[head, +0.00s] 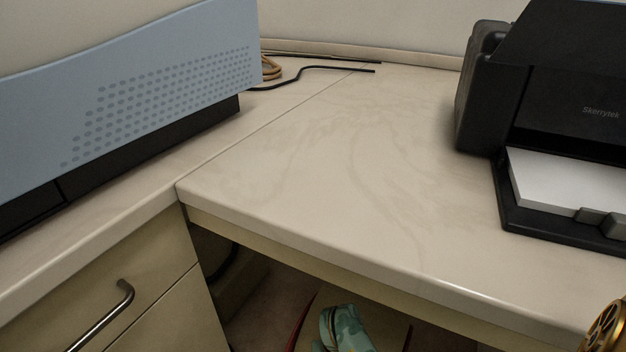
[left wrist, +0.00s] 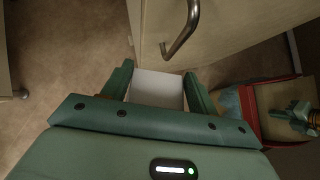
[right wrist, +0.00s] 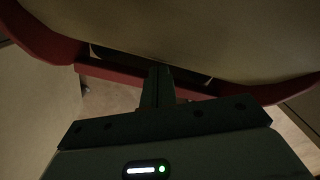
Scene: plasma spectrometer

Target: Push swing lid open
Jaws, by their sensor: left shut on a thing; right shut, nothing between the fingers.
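A red bin (left wrist: 266,132) with a beige swing lid (left wrist: 280,98) stands to the right in the left wrist view. In the right wrist view the beige lid (right wrist: 215,45) fills the top, beside the red rim (right wrist: 50,45). My right gripper (right wrist: 158,72) is shut and empty, its fingertips at the lid's edge; I cannot tell if they touch it. My left gripper (left wrist: 158,84) is shut on a white block-like thing (left wrist: 157,88), away from the bin. In the head view the beige lid (head: 388,322) shows only partly under the desk.
The desk top (head: 300,180) overhangs the bin. A cabinet with a drawer handle (head: 105,318) stands left of it; the handle is close above my left gripper. A black printer (head: 570,90) and a blue-grey instrument (head: 120,90) stand on top. Brown floor (left wrist: 60,60) is open on the left.

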